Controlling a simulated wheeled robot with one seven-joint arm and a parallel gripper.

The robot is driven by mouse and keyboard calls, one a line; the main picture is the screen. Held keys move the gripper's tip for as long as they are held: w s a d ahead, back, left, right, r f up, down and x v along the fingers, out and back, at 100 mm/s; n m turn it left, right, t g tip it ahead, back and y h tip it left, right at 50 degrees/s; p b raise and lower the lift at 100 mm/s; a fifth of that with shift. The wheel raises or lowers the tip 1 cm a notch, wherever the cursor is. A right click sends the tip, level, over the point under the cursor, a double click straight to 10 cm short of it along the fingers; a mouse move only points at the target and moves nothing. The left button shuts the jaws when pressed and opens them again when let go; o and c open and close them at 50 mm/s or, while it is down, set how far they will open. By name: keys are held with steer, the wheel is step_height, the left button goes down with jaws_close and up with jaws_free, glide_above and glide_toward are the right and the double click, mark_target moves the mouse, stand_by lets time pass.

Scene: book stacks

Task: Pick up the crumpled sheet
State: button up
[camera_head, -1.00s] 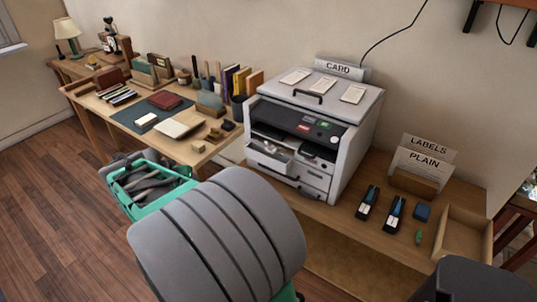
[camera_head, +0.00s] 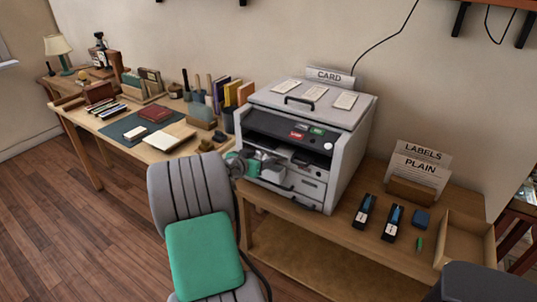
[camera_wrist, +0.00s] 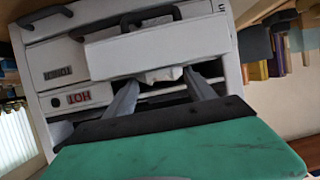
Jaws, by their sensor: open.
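The crumpled sheet (camera_wrist: 162,74) shows as a small jagged white piece at the printer's opening in the wrist view, between my open fingertips. Most of it is hidden. I cannot tell whether either finger touches it. In the head view my arm hides the sheet. My gripper (camera_wrist: 160,80) is open, with one grey finger on each side of the white piece. In the head view my gripper (camera_head: 268,166) reaches into the front of the grey-white printer (camera_head: 345,165), which also fills the wrist view (camera_wrist: 55,50).
The printer stands on a wooden table (camera_head: 335,232) with two staplers (camera_head: 393,222), a paper holder (camera_head: 412,190) and an open wooden tray (camera_head: 463,243) at right. Papers lie on the printer's lid. A desk (camera_head: 80,118) with books and stationery stands at left. Floor at left is clear.

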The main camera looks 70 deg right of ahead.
steer(key=shift+c, duration=0.3)
jaws_close()
stand_by(0.3)
